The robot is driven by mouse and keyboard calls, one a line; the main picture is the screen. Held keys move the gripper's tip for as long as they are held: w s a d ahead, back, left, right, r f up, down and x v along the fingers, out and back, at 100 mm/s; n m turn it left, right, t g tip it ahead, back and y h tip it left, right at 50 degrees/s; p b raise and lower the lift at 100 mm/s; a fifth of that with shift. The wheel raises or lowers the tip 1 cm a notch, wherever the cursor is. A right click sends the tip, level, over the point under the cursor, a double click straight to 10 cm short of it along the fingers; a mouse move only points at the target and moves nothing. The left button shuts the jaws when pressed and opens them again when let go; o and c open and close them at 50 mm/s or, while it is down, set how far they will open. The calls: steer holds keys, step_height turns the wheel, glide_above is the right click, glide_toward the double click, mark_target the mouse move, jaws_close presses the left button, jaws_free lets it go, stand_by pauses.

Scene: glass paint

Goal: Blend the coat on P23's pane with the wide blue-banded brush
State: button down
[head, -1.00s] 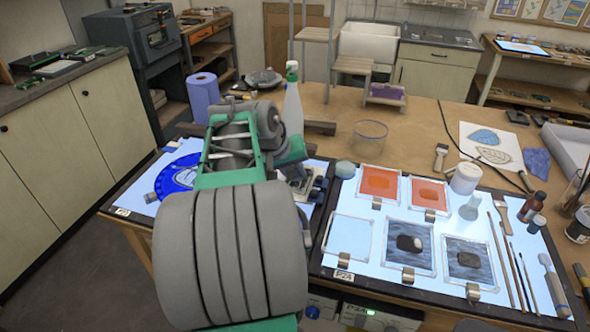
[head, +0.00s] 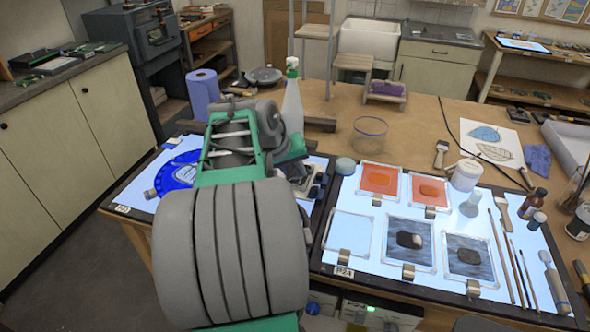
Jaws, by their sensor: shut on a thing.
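P23's pane (head: 180,171) is a round blue pane with a pale patch near its middle, lying on the lit left panel (head: 132,196) tagged P23. My arm covers its right side. My gripper (head: 312,186) shows only in part beyond my arm, low over the right end of that panel. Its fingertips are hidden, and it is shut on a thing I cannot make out. No blue-banded brush can be picked out. A wide brush (head: 441,153) with no clear blue band lies at the back of the right panel. Whether anything touches the pane is hidden.
The right panel (head: 343,283), tagged P24, bears several orange, clear and dark panes, jars and slim brushes. A spray bottle (head: 292,108) and a blue roll (head: 201,94) stand behind my arm. A glass bowl (head: 370,133) stands on clear bench.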

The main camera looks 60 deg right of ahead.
steer(key=shift+f, duration=0.25)
stand_by(0.4)
steer(key=shift+s+d+b, duration=0.15)
steer(key=shift+s+b, duration=0.25)
steer(key=shift+s, duration=0.7)
step_height(320, 180, up, 5)
steer(key=p, duration=0.4)
steer(key=shift+w, duration=0.15)
